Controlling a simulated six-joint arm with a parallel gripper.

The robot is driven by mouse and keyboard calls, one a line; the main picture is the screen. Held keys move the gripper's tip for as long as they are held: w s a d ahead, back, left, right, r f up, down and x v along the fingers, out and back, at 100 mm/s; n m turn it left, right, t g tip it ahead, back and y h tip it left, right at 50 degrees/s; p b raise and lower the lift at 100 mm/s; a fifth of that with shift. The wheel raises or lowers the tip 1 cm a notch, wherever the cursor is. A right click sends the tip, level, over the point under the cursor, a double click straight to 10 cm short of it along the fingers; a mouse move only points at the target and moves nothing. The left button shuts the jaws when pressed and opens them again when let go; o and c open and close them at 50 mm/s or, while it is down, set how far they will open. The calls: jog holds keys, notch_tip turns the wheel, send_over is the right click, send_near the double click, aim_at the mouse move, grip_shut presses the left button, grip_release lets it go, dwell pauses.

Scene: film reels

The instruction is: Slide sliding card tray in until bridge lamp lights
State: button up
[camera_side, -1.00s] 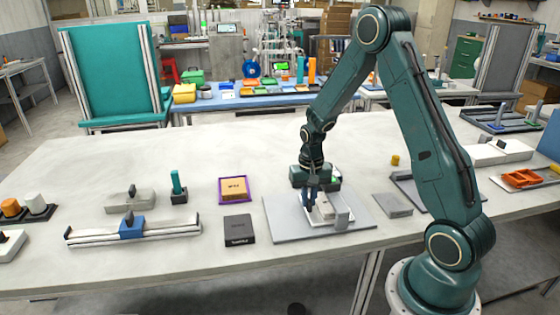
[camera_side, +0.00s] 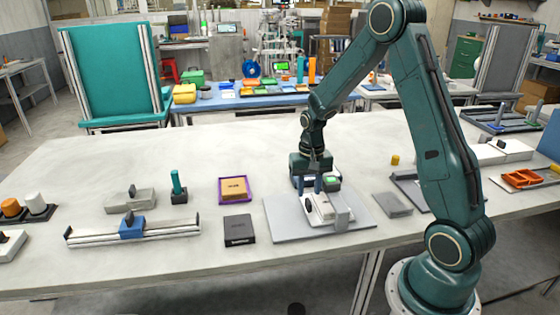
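A white device (camera_side: 325,214) with a grey block (camera_side: 342,216) at its right sits on a flat grey plate (camera_side: 285,222). It seems to include the sliding card tray, but where the tray ends and its housing begins is too small to tell. A dark knob or handle (camera_side: 309,205) stands at its left. A green patch (camera_side: 332,181) shows beside the fingers, perhaps the bridge lamp; whether it is lit is unclear. My gripper (camera_side: 317,190) points down just behind the white device. Its finger gap is not clear, and contact with the handle cannot be made out.
Left of the plate are a dark box (camera_side: 239,229), a purple-rimmed tray with an orange block (camera_side: 234,188), and a rail with a blue slider (camera_side: 132,227). A grey slab (camera_side: 393,205) lies to the right. The table behind my gripper is mostly clear.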

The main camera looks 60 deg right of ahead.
notch_tip(320, 180, up, 10)
dwell(0.5)
jog(key=shift+r, duration=0.1)
jog(key=s+a+r+n+t, duration=0.35)
jog(key=s+a+r, duration=0.35)
jog(key=a+r, duration=0.3)
jog(key=s+a+r+n+t, duration=0.2)
jog(key=s+a+n, duration=0.3)
jog(key=s, duration=0.6)
jog(key=shift+s+a, duration=0.25)
jog(key=shift+a, duration=0.65)
jog(key=shift+n, duration=0.25)
dwell(0.4)
